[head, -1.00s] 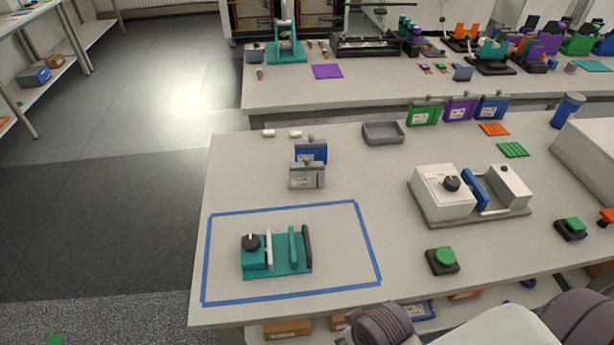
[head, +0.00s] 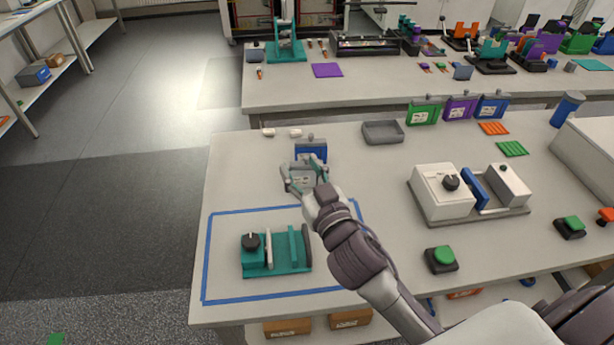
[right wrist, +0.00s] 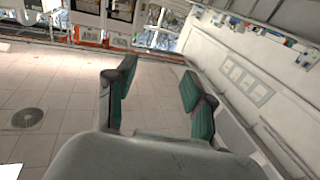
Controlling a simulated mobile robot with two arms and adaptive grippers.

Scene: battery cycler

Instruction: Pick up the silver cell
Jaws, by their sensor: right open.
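The silver cell (head: 301,180) stands upright on the near table, just in front of a blue cell (head: 311,145). My right gripper (head: 304,165) overlaps the silver cell in the head view and hides part of it. Its fingers are spread and nothing is held between them. The right wrist view shows the same open gripper (right wrist: 155,88) with teal pads, and no cell in sight there, only floor and walls. I cannot tell how high the gripper is above the cell. My left gripper is not in view.
A teal fixture with a black knob (head: 262,262) sits inside a blue tape outline (head: 204,268). A grey tray (head: 383,133), a white clamp device (head: 445,195) and a green button (head: 443,257) stand to the right. Two small white pieces (head: 295,133) lie behind the cells.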

